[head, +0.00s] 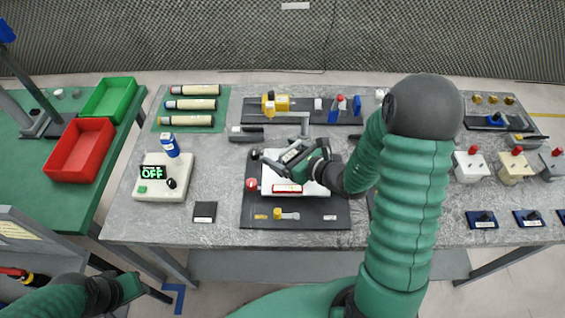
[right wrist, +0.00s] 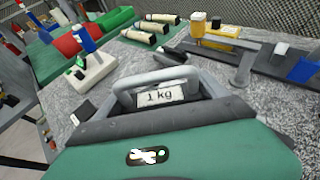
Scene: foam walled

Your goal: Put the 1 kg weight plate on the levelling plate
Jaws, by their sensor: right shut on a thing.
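The 1 kg weight plate (right wrist: 160,95) is a grey piece with a handle and a white "1 kg" label, and it sits between the fingers of my right gripper (right wrist: 155,120). In the head view the weight (head: 292,153) is at the tip of the right gripper (head: 303,160), over the back part of the white levelling plate (head: 275,205). I cannot tell whether it touches the plate. The levelling plate lies on a black base (head: 330,215) and is partly hidden by the gripper. My left gripper (head: 148,290) is at the lower left, away from the table; its opening is unclear.
A red knob (head: 251,184) and a yellow-headed piece (head: 287,215) stand on the black base. A white box reading OFF (head: 160,188) is to the left. A black rack (head: 320,118) stands behind. Red (head: 80,150) and green (head: 108,98) bins lie far left.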

